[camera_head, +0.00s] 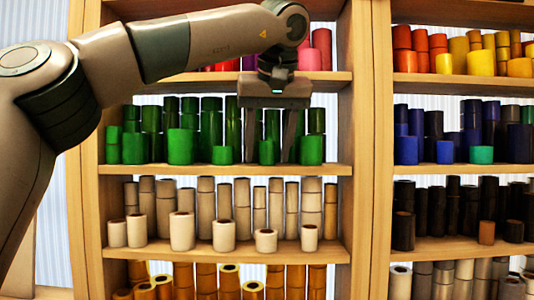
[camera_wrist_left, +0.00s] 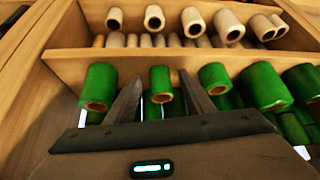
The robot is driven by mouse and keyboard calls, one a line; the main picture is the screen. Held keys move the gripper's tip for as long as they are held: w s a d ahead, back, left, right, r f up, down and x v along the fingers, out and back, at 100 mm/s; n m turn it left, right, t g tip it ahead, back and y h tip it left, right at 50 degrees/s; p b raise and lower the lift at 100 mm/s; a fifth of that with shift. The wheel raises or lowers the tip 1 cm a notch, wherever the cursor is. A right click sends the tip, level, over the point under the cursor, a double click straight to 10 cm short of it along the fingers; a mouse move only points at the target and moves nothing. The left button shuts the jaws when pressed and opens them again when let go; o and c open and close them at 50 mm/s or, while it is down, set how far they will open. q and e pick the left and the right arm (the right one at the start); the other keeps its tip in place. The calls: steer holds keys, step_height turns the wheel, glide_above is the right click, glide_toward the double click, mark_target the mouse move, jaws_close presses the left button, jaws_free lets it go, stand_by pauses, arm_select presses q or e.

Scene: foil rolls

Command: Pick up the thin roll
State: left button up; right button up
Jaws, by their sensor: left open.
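Green rolls of different widths stand upright on the middle-left shelf. A thin short green roll (camera_head: 266,153) stands in the front row; in the left wrist view, what looks like the same thin roll (camera_wrist_left: 160,80) shows between my fingertips. Wider green rolls (camera_head: 311,150) (camera_wrist_left: 99,84) stand on either side of it. My left gripper (camera_head: 270,148) hangs in front of the green shelf, fingers pointing down and spread apart. In the left wrist view the open gripper (camera_wrist_left: 160,76) has one finger on each side of the thin roll, with no clear contact. My right gripper is out of view.
A shelf board (camera_head: 230,170) runs under the green rolls. Beige rolls (camera_head: 224,236) stand on the shelf below, orange-brown ones (camera_head: 229,278) lower still. A wooden upright (camera_head: 371,150) separates the right bay, with blue rolls (camera_head: 406,150). Taller green rolls crowd behind the front row.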

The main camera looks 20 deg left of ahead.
arm_select(q)
steer(key=shift+c, duration=0.2)
steer(key=c, duration=1.1)
steer(key=shift+o, duration=0.2)
steer(key=shift+s+r, duration=0.1)
steer(key=shift+s+d+r, duration=0.1)
steer(key=shift+s+r, duration=0.05)
steer(key=shift+r, duration=0.05)
steer(key=s+d+r+b, duration=0.1)
steer(key=s+d+r, duration=0.2)
steer(key=s, duration=0.3)
steer(key=s+d+r+b, duration=0.1)
steer(key=s+d+r, duration=0.2)
steer(key=s, duration=0.3)
steer(key=shift+r+b, duration=0.4)
steer(key=shift+r, duration=0.3)
